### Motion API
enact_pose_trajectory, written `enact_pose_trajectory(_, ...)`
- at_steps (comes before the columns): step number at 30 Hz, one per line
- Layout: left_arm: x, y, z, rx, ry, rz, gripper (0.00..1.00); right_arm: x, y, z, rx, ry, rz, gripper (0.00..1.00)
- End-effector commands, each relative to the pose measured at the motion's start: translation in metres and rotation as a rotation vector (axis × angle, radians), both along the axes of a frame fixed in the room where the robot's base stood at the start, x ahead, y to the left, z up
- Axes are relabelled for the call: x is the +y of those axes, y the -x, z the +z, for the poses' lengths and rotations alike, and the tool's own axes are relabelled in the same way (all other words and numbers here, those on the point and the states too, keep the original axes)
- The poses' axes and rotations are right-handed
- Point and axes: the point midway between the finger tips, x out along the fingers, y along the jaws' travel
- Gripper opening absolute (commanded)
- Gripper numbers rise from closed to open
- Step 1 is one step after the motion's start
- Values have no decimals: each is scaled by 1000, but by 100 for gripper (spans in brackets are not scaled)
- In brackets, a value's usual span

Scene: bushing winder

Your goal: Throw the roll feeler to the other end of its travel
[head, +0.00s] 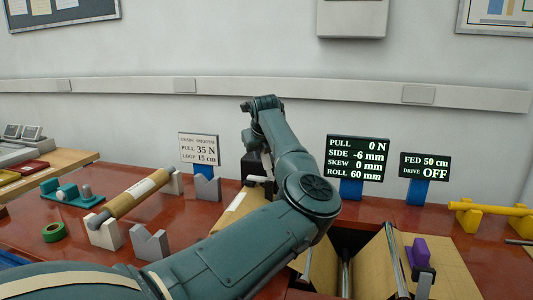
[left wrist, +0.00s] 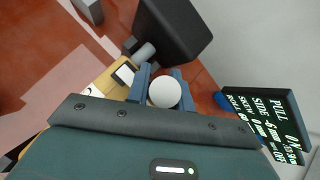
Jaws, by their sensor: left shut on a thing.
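My left arm comes in from the left in the head view and bends down over the machine; its gripper is largely hidden there behind my own arm. In the left wrist view my left gripper (left wrist: 161,88) has its two blue fingers shut on a round white knob (left wrist: 165,93), which I take to be the handle of the roll feeler. A black block (left wrist: 175,32) with a short grey shaft (left wrist: 145,53) stands just beyond the fingers. The rest of the feeler is hidden. A display (head: 357,158) reads ROLL 60 mm, PULL 0 N, SIDE -6 mm and SKEW 0 mm.
A second display (head: 425,166) reads FED 50 cm, DRIVE OFF. A yellow bar (head: 495,208) lies at right.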

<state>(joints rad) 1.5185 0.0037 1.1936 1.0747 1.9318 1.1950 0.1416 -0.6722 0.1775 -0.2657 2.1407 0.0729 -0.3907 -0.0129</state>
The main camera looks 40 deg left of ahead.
Motion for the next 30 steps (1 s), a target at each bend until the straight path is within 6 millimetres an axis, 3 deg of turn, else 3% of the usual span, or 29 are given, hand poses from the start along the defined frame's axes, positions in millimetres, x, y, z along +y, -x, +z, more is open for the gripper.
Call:
enact_pose_trajectory(16,3,1,0,-16,25,4,0,-2,0,1,-3,-1,-6,36)
enact_pose_trajectory(17,3,1,0,-16,25,4,23,-2,0,1,-3,-1,-6,36)
enact_pose_trajectory(18,3,1,0,-15,24,3,27,-2,0,1,-3,-1,-6,36)
enact_pose_trajectory(24,2,1,-1,-13,23,3,43,-2,0,1,-2,-1,-5,36)
enact_pose_trajectory(30,2,1,-1,-13,23,2,44,-2,0,0,-1,-2,-4,36)
